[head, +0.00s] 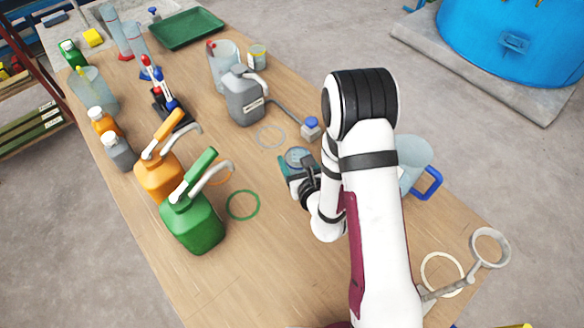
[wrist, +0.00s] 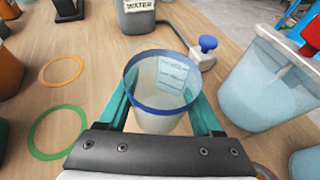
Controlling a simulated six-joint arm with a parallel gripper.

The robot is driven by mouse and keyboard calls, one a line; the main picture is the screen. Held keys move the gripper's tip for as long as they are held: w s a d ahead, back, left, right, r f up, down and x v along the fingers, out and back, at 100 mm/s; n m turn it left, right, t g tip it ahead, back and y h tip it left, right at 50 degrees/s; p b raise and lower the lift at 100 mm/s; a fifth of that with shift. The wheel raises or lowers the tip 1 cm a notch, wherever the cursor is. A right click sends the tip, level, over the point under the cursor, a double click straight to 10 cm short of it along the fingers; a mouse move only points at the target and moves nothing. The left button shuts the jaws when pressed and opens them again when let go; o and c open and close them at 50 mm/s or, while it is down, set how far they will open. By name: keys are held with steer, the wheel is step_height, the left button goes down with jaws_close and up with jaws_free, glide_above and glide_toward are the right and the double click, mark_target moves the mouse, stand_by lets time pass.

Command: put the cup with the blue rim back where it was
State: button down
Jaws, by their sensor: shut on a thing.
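The clear cup with the blue rim (wrist: 160,90) is upright between the teal fingers of my gripper (wrist: 163,112) in the wrist view. My gripper is shut on it, one finger on each side. Pale markings show on the cup's wall. In the head view the cup (head: 298,156) shows at the tip of my gripper (head: 297,172), partly hidden by the gripper and arm. I cannot tell whether its base touches the table. The grey ring on the table (head: 270,136) lies just beyond the cup, with nothing standing in it.
The green ring (head: 243,204) and orange ring (head: 218,176) lie left of my gripper. A grey jug (head: 246,100) and a small blue-knobbed device (head: 311,128) stand beyond the cup. A blue-handled pitcher (head: 414,160) stands right. A cream ring (head: 442,272) lies front right.

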steer(key=shift+w+a+f, duration=0.1)
steer(key=shift+a+f, duration=0.15)
steer(key=shift+f, duration=0.9)
steer(key=shift+a+f, duration=0.2)
steer(key=shift+f, duration=0.9)
steer(key=shift+c, duration=0.2)
jaws_free()
steer(key=shift+f, duration=0.15)
steer(key=v, duration=0.7)
steer(key=shift+s+d+r, duration=0.15)
steer(key=shift+s+r, duration=0.05)
steer(key=shift+r, duration=0.05)
